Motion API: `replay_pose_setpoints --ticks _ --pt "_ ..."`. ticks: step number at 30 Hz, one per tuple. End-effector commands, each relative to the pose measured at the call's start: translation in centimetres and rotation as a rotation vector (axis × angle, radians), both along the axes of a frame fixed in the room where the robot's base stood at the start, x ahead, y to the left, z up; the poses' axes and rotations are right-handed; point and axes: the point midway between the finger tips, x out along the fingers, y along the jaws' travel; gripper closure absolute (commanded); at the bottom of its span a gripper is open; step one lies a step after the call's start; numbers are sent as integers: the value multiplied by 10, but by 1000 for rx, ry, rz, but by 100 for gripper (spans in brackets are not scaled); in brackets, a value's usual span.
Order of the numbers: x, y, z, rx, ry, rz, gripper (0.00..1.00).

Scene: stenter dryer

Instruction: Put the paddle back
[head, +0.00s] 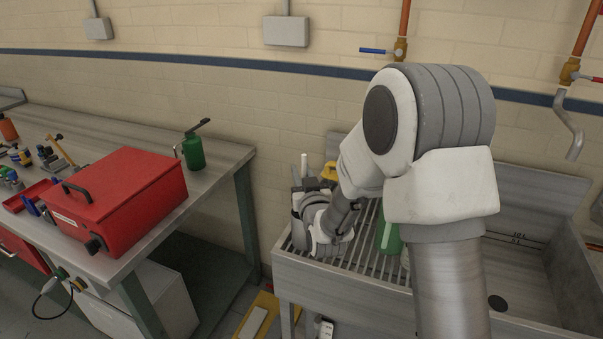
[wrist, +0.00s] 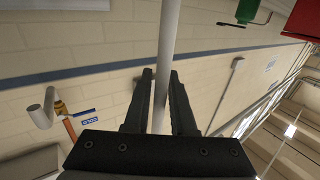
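The paddle shows as a pale, straight rod (wrist: 168,35) in the wrist view, running between the two black fingers. My gripper (wrist: 160,75) has its fingers close together on this rod. In the head view, a short upright pale stick (head: 304,163) rises just behind my gripper and looks like the same rod's top. My gripper's hand is over the left end of the sink unit, and its fingers are hidden there behind the hand and wrist. The paddle's lower end is hidden in both views.
The steel sink (head: 535,270) has a slatted drainboard (head: 360,250) holding a green item (head: 389,237) partly behind my arm. Left is a bench with a red box (head: 120,195) and a green can (head: 194,151). A yellow item (head: 330,171) sits behind my gripper. Wall pipes hang right.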

Motion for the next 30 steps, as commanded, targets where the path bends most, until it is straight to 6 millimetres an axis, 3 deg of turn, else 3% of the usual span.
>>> replay_pose_setpoints --ticks 3,15,20,30 --pt "0 0 0 0 0 0 57" --pt "0 0 5 0 2 0 57" --pt "-25 -5 1 0 2 0 57" --pt "-92 -18 3 -1 3 1 57"
